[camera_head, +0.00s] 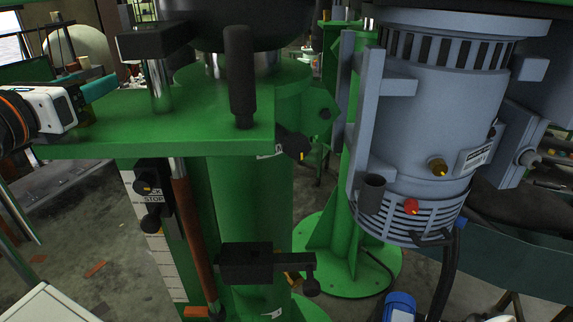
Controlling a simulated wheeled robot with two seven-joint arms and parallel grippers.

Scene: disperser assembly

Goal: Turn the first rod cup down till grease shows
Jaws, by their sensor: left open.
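My left gripper (98,92) comes in from the left, with a white body and teal fingers. It is open and sits over the left edge of the green machine plate (200,123). A small dark olive-brass part shows just below its fingers (86,117); I cannot tell whether this is the rod cup, or whether the fingers touch it. A bright steel rod (160,88) stands upright on the plate to the right of the gripper, under a black block (153,41). I see no grease. My right gripper is not in view.
A black upright handle (241,78) stands at the plate's front right. A grey motor housing (430,110) fills the right side. Below the plate are a white scale (162,245), a brown rod (190,235) and a black clamp block (246,263). A white surface (50,303) lies lower left.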

